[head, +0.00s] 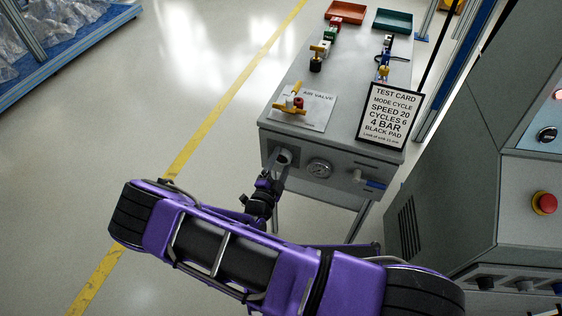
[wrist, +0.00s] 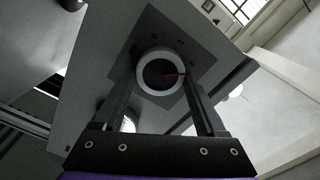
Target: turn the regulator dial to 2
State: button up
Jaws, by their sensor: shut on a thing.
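The regulator dial (head: 285,156) is on the left of the grey table's front panel, mostly hidden by my gripper in the head view. In the wrist view the dial (wrist: 153,78) is a round knob with a pale rim, a dark face and a red pointer directed to the right. My gripper (head: 282,164) is shut on the dial, with one finger on each side of it in the wrist view (wrist: 163,72).
A test card (head: 390,114) and an air valve (head: 293,104) are on the tabletop. A grey machine (head: 470,150) stands at the right. Open floor lies left.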

jog(key=shift+n, duration=0.4)
jog(key=o, duration=1.3)
jog(key=v, duration=1.7)
jog(key=shift+s+a+r+p, duration=0.1)
jog(key=shift+s+p, duration=0.15)
jog(key=shift+p, duration=0.1)
